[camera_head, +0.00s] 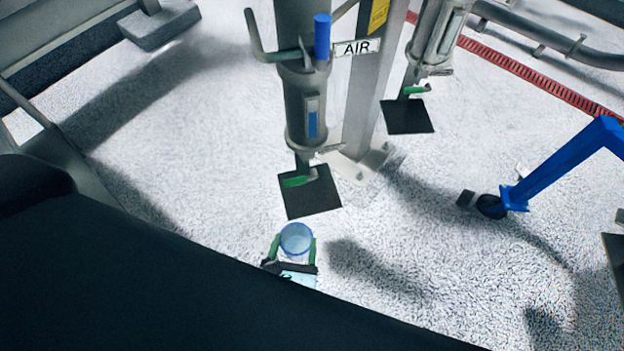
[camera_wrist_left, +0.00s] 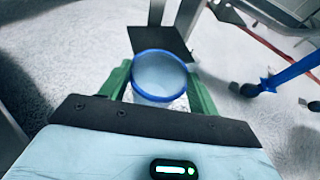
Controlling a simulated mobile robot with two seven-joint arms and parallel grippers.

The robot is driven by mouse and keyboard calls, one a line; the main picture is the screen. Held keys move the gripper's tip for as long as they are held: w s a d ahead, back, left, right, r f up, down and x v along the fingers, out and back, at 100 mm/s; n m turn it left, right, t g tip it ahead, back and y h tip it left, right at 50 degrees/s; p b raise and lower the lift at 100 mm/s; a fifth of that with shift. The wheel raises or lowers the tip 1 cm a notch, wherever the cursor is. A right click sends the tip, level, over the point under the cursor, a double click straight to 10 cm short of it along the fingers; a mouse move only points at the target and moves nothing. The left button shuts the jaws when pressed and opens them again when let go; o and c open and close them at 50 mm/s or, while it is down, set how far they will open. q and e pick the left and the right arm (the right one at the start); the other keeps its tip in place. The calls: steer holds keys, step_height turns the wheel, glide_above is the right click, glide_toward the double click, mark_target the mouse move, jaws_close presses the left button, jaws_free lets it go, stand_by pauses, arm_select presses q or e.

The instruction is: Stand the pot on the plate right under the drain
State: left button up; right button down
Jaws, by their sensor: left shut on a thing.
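The pot (camera_head: 296,239) is a pale blue cup with a blue rim, and it also shows in the left wrist view (camera_wrist_left: 159,74). My left gripper (camera_head: 295,243) has its green fingers shut on the pot's two sides and holds it upright, open end up. The near plate (camera_head: 312,203) is a black square below the first grey vessel. In the head view the pot is just below and left of this plate, apart from it. The drain (camera_head: 300,180) with a green handle is above the plate. My right gripper is not in view.
A second plate (camera_head: 407,117) hangs under another vessel (camera_head: 437,40) at the back right. A grey column (camera_head: 372,100) with an AIR sign (camera_head: 357,47) stands between them. A blue wheeled frame (camera_head: 560,165) is at right. The speckled floor is open at left.

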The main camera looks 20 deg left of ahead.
arm_select(q)
steer(key=w+a, duration=0.1)
steer(key=w, duration=0.3)
steer(key=w+a, duration=0.1)
steer(key=w, duration=0.3)
steer(key=w+a, duration=0.1)
steer(key=w, duration=0.4)
steer(key=shift+w, duration=0.35)
steer(key=shift+w, duration=0.1)
steer(key=w, duration=0.3)
steer(key=shift+a+b, duration=0.4)
steer(key=shift+w+f, duration=0.15)
steer(key=shift+w, duration=0.15)
steer(key=shift+f, duration=0.1)
steer(key=shift+f, duration=0.1)
